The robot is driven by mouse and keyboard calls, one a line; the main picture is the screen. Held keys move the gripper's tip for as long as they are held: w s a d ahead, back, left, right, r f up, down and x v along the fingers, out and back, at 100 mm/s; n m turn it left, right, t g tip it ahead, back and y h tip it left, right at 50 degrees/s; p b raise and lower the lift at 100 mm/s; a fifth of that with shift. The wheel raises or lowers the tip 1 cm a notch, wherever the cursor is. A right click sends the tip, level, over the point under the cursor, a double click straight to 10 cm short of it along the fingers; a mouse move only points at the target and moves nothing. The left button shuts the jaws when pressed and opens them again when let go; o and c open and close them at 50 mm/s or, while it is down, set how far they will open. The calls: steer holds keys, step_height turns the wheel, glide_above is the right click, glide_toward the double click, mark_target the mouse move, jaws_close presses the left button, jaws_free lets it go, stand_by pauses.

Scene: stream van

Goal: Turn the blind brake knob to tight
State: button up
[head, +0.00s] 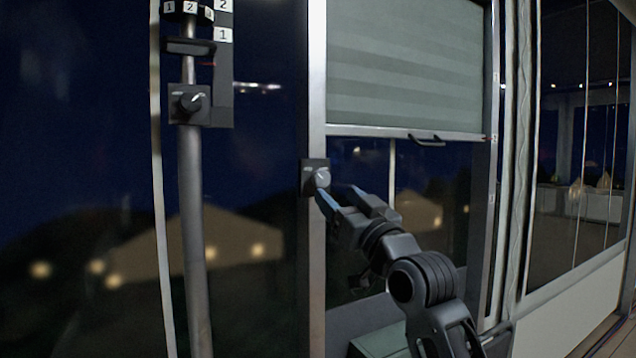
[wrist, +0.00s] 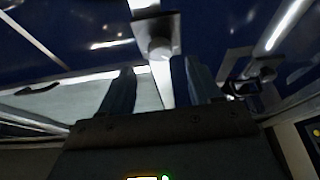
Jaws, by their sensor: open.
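The blind brake knob (head: 321,178) is a small grey round knob on a dark square plate, fixed to the metal post at the left of the blind. The blind (head: 405,80) is grey-green and covers the upper part of the window. My gripper (head: 335,197) is open, with its blue-grey fingers pointing at the knob from the lower right. In the wrist view the knob (wrist: 158,48) shows beyond the gap between my two fingers (wrist: 154,80). I cannot tell whether a fingertip touches it. The knob's pointer and markings are too small to read.
A second dark knob (head: 190,104) sits on a plate on the left pole, below a black bracket with number labels. A dark handle (head: 427,141) is on the blind's bottom bar. A glazed partition (head: 575,150) stands at the right.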

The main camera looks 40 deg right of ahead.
mark_target(323, 181)
steer(key=p+x, duration=0.1)
steer(key=x, duration=0.5)
steer(key=shift+w, duration=0.25)
steer(key=shift+c, duration=0.4)
steer(key=c, duration=1)
steer(key=shift+o, duration=0.2)
steer(key=shift+p, duration=0.3)
